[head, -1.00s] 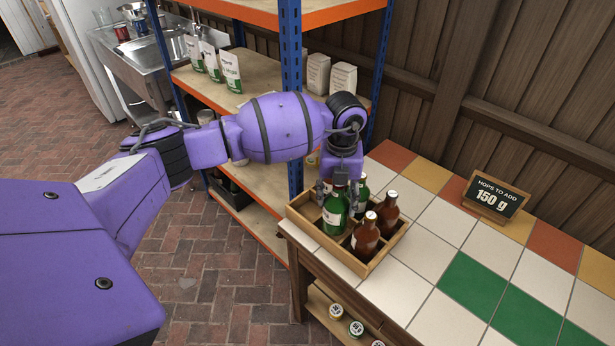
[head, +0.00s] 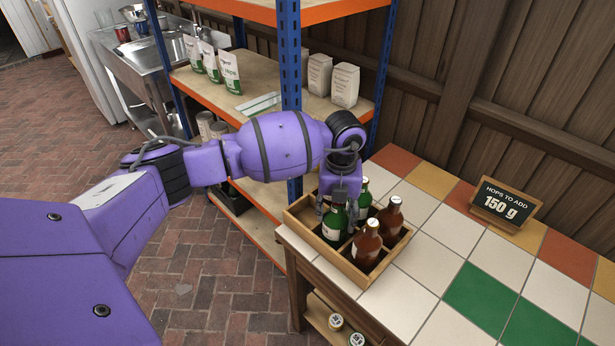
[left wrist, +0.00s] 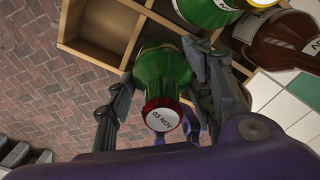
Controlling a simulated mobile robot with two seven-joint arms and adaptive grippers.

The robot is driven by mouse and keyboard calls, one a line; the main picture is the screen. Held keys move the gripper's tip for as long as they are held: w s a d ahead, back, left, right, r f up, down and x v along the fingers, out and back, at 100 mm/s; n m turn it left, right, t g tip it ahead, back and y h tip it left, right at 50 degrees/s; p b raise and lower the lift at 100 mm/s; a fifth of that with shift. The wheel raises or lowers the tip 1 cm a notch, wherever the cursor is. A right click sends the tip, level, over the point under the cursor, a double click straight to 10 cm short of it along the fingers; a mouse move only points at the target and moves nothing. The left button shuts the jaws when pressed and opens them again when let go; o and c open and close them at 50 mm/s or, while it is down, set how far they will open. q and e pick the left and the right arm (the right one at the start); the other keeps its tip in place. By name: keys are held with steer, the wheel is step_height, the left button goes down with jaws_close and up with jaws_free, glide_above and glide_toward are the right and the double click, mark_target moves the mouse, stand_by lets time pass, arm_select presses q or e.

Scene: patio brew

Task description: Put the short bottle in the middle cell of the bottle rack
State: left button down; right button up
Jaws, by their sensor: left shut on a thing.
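My left gripper (head: 338,212) is shut on a green bottle (head: 333,228) with a pale label, held upright at the bottle rack. In the left wrist view the green bottle (left wrist: 163,72) shows its red-rimmed white cap towards the camera, with a finger on each side. The wooden bottle rack (head: 307,238) stands on the tiled counter; empty cells show beside the held bottle in the wrist view. How deep the bottle's base sits in the rack is hidden. My right gripper is not in view.
Another green bottle (head: 364,197) and two brown bottles (head: 367,245) (head: 390,217) stand in the rack, close to my gripper. A sign (head: 503,204) stands at the back of the counter (head: 435,262). Shelving (head: 291,70) rises behind my arm. The counter right of the rack is clear.

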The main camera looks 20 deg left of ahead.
arm_select(q)
steer(key=c, duration=0.8)
jaws_free()
step_height(320, 180, up, 12)
steer(key=shift+r, duration=0.2)
